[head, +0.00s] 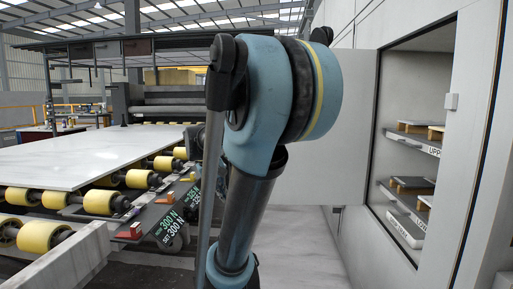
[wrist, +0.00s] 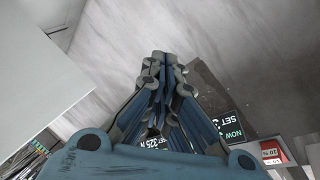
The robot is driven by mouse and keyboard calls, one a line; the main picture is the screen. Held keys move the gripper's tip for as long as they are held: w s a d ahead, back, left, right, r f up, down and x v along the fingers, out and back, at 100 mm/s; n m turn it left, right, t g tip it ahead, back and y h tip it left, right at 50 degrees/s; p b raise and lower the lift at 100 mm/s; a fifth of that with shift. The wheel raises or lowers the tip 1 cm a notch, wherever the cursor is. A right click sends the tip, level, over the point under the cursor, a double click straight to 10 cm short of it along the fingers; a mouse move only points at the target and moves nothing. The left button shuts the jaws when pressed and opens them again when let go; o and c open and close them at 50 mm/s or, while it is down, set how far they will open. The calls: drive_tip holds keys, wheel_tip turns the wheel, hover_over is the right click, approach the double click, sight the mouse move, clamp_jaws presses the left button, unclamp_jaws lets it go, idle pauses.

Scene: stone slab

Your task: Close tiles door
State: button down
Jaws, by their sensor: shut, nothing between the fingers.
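The tiles cabinet (head: 482,150) stands at the right in the head view with its front open. Its white door (head: 345,115) stands swung out, partly hidden behind my arm. Inside, tiles lie on an upper shelf (head: 415,143) and a lower shelf (head: 402,200). My gripper (wrist: 163,58) shows in the wrist view, its fingers together and empty over the grey floor. A flat white panel (wrist: 55,65), possibly the door, is at the left there, apart from the fingers. In the head view I cannot make out the gripper's fingertips.
A roller conveyor with yellow wheels (head: 100,202) carries a large pale slab (head: 85,153) at the left. A dark panel with green force readouts (head: 172,228) and red blocks runs along its near side. Pale floor (head: 310,250) lies clear between conveyor and cabinet.

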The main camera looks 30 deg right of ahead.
drive_tip(key=w+d+r+g+h, duration=0.15)
drive_tip(key=w+d+r, duration=0.3)
drive_tip(key=w, duration=0.45)
drive_tip(key=w+d+r+h, duration=0.3)
drive_tip(key=w+d, duration=0.3)
drive_tip(key=w, duration=0.3)
drive_tip(key=w+d+r+h, duration=0.2)
drive_tip(key=w+d+r, duration=0.25)
drive_tip(key=w, duration=0.45)
drive_tip(key=w+d+f+m+g+h, duration=0.1)
drive_tip(key=w+d+f+h, duration=0.1)
drive_tip(key=w+d, duration=0.45)
drive_tip(key=w+d+f+g+h, duration=0.1)
drive_tip(key=w+d+h, duration=0.2)
drive_tip(key=w, duration=0.6)
drive_tip(key=w+d+f+m+g+h, duration=0.1)
drive_tip(key=w+d+f+h, duration=0.1)
drive_tip(key=w+d, duration=0.45)
drive_tip(key=d, duration=0.8)
drive_tip(key=shift+s+a+r, duration=0.1)
drive_tip(key=shift+s+a, duration=0.2)
drive_tip(key=shift+s, duration=0.3)
drive_tip(key=shift+s+a+r, duration=0.1)
drive_tip(key=shift+s+a, duration=0.25)
drive_tip(key=shift+s, duration=0.3)
drive_tip(key=shift+s+a+r, duration=0.1)
drive_tip(key=shift+s+a, duration=0.2)
drive_tip(key=shift+s, duration=0.3)
